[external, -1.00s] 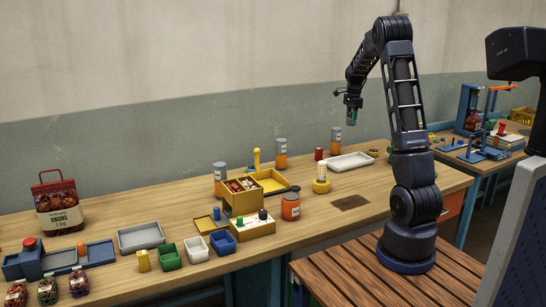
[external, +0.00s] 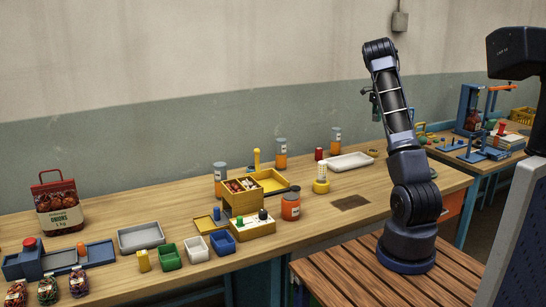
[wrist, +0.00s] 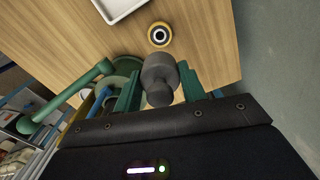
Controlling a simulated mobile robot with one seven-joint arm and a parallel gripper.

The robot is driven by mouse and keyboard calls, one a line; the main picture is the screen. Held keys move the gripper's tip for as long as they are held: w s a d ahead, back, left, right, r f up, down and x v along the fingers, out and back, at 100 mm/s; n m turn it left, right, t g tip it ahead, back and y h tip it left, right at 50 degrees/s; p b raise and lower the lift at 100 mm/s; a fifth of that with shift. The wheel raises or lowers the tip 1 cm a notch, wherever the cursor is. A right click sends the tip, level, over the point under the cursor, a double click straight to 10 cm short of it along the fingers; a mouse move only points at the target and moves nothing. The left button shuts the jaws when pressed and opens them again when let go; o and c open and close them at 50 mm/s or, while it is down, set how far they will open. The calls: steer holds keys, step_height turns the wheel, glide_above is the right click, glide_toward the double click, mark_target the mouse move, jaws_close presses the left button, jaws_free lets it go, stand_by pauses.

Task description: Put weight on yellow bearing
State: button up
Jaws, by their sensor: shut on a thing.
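My gripper (wrist: 160,92) is shut on a dark grey weight (wrist: 157,72) with a rounded knob, seen between its green fingers in the wrist view. The yellow bearing (wrist: 160,35), a yellow ring with a dark and white centre, lies on the wooden table just beyond the weight in that view, apart from it. In the external view a small yellow and dark round thing (external: 372,152), which looks like the bearing, is right of the white tray. There my gripper (external: 376,108) is high above the table, mostly hidden behind my arm, and the weight cannot be made out.
The white tray (external: 350,161) lies beside the bearing. A red cylinder (external: 319,153), an orange jar (external: 335,140) and a yellow-based stand (external: 321,180) are to the left. Green parts (wrist: 75,95) show at left in the wrist view. The wood around the bearing is clear.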

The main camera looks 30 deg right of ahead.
mark_target(373, 151)
step_height(373, 151, down, 16)
steer(key=shift+f, duration=0.1)
stand_by(0.5)
steer(key=shift+f, duration=0.1)
steer(key=o, duration=1.4)
steer(key=shift+f, duration=0.1)
steer(key=shift+c, duration=0.2)
